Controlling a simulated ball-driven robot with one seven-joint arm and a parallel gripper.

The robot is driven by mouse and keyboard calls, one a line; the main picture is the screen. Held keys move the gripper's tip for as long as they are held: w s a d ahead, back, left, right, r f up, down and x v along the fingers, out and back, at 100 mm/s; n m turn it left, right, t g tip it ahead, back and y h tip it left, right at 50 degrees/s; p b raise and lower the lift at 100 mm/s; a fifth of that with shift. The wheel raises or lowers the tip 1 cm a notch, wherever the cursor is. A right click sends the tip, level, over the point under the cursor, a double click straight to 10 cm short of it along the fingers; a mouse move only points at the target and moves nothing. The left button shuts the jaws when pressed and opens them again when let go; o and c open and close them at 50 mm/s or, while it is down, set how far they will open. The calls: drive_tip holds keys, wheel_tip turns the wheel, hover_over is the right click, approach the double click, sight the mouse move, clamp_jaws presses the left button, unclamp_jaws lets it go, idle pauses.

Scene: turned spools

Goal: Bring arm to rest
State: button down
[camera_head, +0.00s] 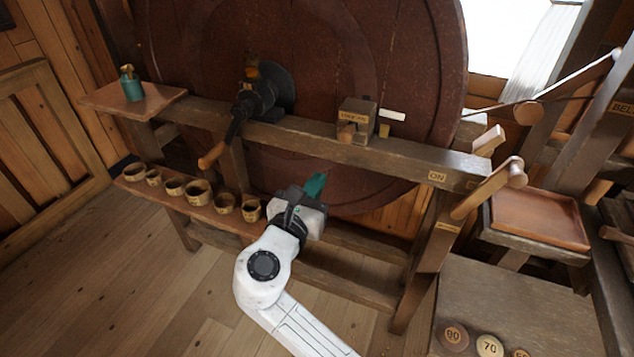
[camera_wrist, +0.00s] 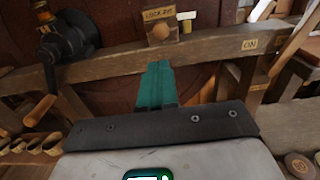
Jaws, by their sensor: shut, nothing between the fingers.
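My gripper (camera_head: 316,185) is in the middle of the head view, at the end of my white arm. Its green fingers are shut together with nothing between them. It is in front of the wooden lathe frame, below the long beam (camera_head: 300,139) and to the right of the row of small cups. In the wrist view the shut green fingers (camera_wrist: 156,84) point toward the beam, below the lock pin block (camera_wrist: 160,27). I cannot tell how far the fingers are from the frame.
Several small wooden cups (camera_head: 198,191) stand on a low shelf at left. A crank handle (camera_head: 213,154) sticks out from the beam. A lever (camera_head: 487,189) stands by the ON label. A reddish tray (camera_head: 538,219) and numbered discs (camera_head: 489,346) are at right. The floor (camera_head: 90,290) at left is clear.

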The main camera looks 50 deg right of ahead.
idle(0.3)
drive_tip(key=s+d+f+m+g+y, duration=0.1)
drive_tip(key=s+f+m+g+y, duration=0.2)
drive_tip(key=s+f+m+y, duration=0.75)
drive_tip(key=s+a+f+m+g+y, duration=0.2)
drive_tip(key=s+a+f+m+y, duration=0.4)
drive_tip(key=s+a+f+m, duration=0.3)
drive_tip(key=s+f+m, duration=0.3)
drive_tip(key=s+f, duration=0.1)
drive_tip(key=s, duration=0.1)
drive_tip(key=shift+a+f, duration=0.35)
drive_tip(key=shift+a, duration=0.05)
